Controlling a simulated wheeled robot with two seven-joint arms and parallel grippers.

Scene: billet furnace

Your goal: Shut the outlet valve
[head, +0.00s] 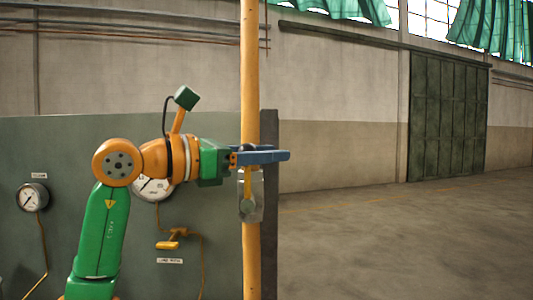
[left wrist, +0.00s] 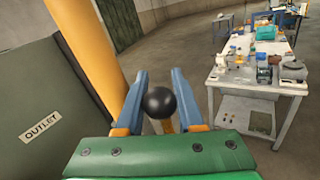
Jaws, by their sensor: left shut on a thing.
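The outlet valve (head: 247,207) is a grey body on the tall yellow pipe (head: 250,60). Its yellow lever (head: 248,186) points upward, in line with the pipe. The lever ends in a black ball knob, which shows in the left wrist view (left wrist: 159,102). My left gripper (head: 284,155) comes in from the left with its blue fingers at the top of the lever. In the left wrist view the fingers (left wrist: 159,76) stand on both sides of the knob, shut on it. The fingers hide part of the knob in the head view. My right gripper is not in view.
A grey panel (head: 60,145) stands behind my arm, with gauges (head: 32,197) and a small yellow handle (head: 170,244). An OUTLET label (left wrist: 41,125) is on the panel. Open floor (head: 410,245) lies to the right. A cluttered workbench (left wrist: 235,80) shows in the left wrist view.

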